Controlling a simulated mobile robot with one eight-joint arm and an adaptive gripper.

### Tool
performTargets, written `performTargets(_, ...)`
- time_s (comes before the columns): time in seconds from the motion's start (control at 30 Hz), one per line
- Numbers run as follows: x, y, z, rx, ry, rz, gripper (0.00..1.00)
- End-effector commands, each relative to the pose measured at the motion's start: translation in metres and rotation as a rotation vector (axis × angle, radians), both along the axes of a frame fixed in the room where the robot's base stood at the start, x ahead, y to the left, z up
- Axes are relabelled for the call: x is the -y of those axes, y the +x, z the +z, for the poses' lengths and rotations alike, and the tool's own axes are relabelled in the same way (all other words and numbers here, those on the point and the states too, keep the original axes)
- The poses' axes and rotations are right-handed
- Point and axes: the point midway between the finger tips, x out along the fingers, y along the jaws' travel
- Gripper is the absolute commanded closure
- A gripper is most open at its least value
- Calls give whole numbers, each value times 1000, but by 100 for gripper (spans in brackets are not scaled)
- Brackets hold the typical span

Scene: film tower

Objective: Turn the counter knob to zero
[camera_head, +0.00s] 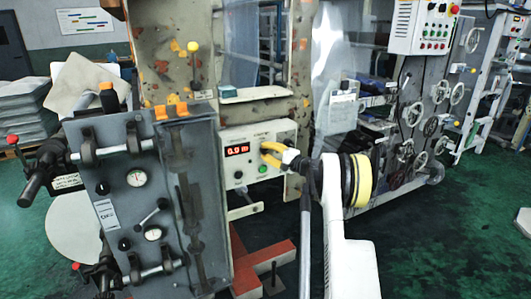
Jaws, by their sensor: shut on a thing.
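The counter box (236,173) is a pale panel on the machine's frame, near the middle of the view. Its red lit display (237,149) seems to read about 0.9, though the digits are small. A small black knob (238,174), another small control (262,168) and a green button (261,180) sit below on the same panel.
A grey machine unit (125,215) with gauges and levers stands close at left. A red-orange base beam (262,255) lies under the counter box. A machine with handwheels (411,114) and a white control box (422,25) stands at right. Green floor (440,240) is open at lower right.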

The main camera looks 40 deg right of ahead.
Motion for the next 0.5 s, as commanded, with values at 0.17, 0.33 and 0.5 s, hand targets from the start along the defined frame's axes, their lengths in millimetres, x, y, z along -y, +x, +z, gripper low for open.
performTargets(0.17, -1, 1, 1, 2, 7, 1, 100)
performTargets(0.33, -1, 1, 1, 2, 7, 1, 100)
performTargets(0.5, -1, 1, 1, 2, 6, 1, 49)
